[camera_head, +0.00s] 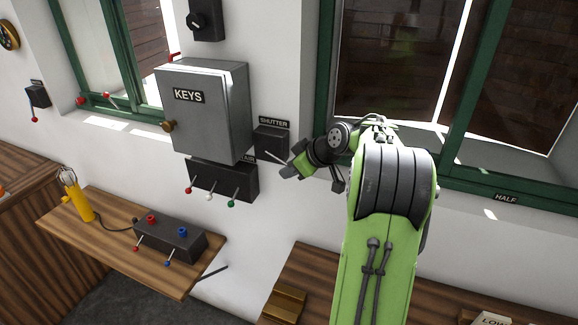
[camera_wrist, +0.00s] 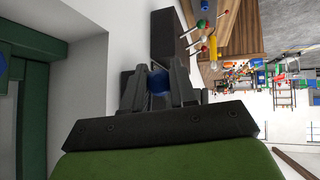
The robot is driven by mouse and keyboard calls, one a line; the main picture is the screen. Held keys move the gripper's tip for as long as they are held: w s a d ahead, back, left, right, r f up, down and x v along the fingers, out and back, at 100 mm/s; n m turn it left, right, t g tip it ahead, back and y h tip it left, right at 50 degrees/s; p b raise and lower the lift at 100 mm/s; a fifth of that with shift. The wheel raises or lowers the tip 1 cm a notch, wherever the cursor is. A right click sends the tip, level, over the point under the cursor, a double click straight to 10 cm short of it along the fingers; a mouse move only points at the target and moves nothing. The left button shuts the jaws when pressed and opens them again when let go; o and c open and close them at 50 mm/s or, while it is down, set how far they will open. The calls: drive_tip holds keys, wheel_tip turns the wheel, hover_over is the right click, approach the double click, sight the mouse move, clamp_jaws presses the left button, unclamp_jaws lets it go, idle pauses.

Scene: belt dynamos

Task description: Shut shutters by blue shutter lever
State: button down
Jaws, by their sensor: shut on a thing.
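The black shutter lever box (camera_head: 271,141) is on the white wall under a SHUTTER label, right of the keys cabinet. Its pale lever rod (camera_head: 276,156) points down and right toward my gripper (camera_head: 293,170). In the wrist view, the blue lever knob (camera_wrist: 158,81) sits between the two dark fingers of my gripper (camera_wrist: 158,88), which is shut on it. In the head view the knob is hidden by the gripper. The window shutters (camera_head: 405,75) show as dark brown slats behind the green-framed window, with bright gaps between them.
The grey KEYS cabinet (camera_head: 205,110) juts out left of the lever box. Below it a black box (camera_head: 222,181) carries red, white and green levers. A wooden shelf (camera_head: 120,250) holds a control box (camera_head: 170,240) and a yellow handset (camera_head: 78,203). A HALF label (camera_head: 506,198) is under the window.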

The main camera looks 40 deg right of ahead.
drive_tip(key=shift+r, duration=1.2)
drive_tip(key=c, duration=0.9)
unclamp_jaws()
drive_tip(key=shift+c, duration=0.2)
drive_tip(key=p+v, duration=0.2)
drive_tip(key=v, duration=1.3)
drive_tip(key=shift+s, duration=0.45)
